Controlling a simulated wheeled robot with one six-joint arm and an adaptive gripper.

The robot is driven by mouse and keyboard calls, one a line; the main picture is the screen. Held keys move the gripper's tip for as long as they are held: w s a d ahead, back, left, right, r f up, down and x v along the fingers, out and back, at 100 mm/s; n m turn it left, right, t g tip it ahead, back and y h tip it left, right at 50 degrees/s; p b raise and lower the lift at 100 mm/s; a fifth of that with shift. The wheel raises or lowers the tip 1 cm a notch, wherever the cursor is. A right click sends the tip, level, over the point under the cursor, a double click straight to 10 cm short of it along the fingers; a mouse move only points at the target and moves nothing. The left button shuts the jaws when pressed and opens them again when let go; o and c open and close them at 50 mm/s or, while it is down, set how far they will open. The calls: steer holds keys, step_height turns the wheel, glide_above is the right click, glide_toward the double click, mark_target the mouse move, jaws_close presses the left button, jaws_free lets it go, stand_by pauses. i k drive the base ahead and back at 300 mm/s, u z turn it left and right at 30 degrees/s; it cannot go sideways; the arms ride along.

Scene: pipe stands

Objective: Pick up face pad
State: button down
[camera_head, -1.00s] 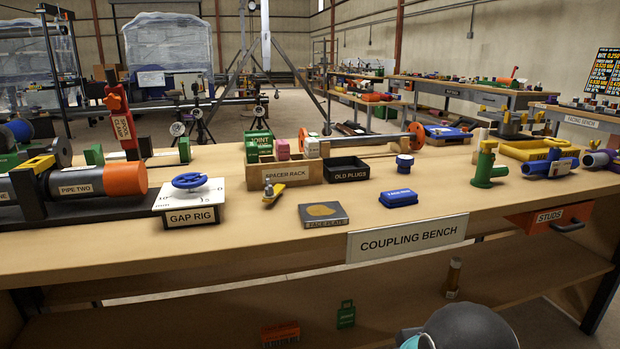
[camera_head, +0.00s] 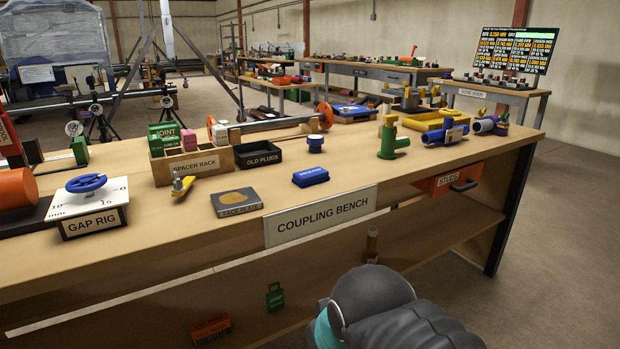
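The face pad (camera_head: 310,177) is a small blue block with a pale label on its front. It lies flat on the wooden top of the coupling bench (camera_head: 330,193), near the front edge, just above the bench's name plate. Nothing touches it. A grey face plate (camera_head: 237,202) with a gold disc lies to its left. My gripper is not in view. Only a dark rounded link of my arm, with a teal band, shows at the bottom, in front of the bench and below the top.
Behind the pad are the old plugs tray (camera_head: 258,155), a blue round cap (camera_head: 315,144) and the spacer rack (camera_head: 193,165). A green fitting (camera_head: 390,139) stands to the right. The top around the pad is clear. Floor is free beyond the bench's right end.

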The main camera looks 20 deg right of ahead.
mark_target(304, 178)
steer(key=z, duration=0.85)
steer(key=i, duration=0.35)
steer(key=u, duration=0.05)
